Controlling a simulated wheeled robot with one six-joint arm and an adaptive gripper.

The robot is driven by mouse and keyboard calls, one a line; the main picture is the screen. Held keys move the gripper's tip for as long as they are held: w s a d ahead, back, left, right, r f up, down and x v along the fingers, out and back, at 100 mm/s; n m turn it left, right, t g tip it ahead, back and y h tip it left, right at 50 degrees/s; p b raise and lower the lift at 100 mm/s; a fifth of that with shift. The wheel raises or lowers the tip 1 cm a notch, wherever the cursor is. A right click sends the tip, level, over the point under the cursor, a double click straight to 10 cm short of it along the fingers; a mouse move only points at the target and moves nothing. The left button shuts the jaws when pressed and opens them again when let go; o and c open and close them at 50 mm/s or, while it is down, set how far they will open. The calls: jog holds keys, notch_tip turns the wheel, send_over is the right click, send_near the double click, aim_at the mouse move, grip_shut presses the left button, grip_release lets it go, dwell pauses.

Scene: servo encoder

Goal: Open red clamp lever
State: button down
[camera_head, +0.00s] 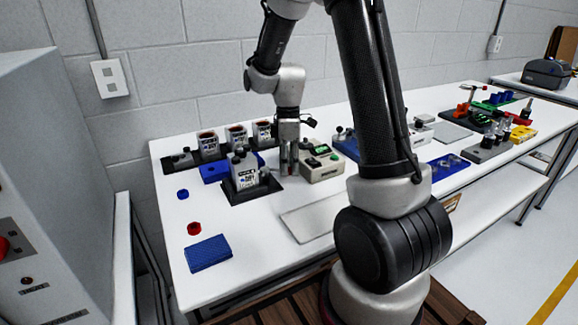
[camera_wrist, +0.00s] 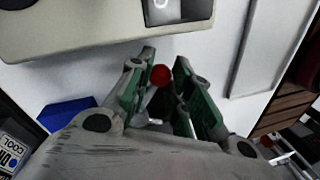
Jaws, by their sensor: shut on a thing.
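My gripper (camera_head: 289,170) points down at the table, between a black fixture (camera_head: 268,188) and a beige box (camera_head: 323,170). In the wrist view my gripper (camera_wrist: 165,78) has its green-padded fingers closed in around a round red knob (camera_wrist: 160,75), which looks like the end of the red clamp lever. A bit of red shows low between the fingers in the head view. The rest of the lever is hidden by the fingers, so its angle and its mount cannot be told.
The black fixture holds a labelled servo (camera_head: 243,170). Labelled units stand at the back left. A pale flat tray (camera_head: 305,222) lies to the front right of my gripper.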

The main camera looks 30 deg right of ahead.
jog(key=c, duration=1.5)
grip_release()
jog(key=shift+c, duration=0.2)
notch_tip(320, 180, up, 12)
jog(key=w+d, duration=0.1)
jog(key=w, duration=0.1)
jog(key=shift+w+f, duration=0.1)
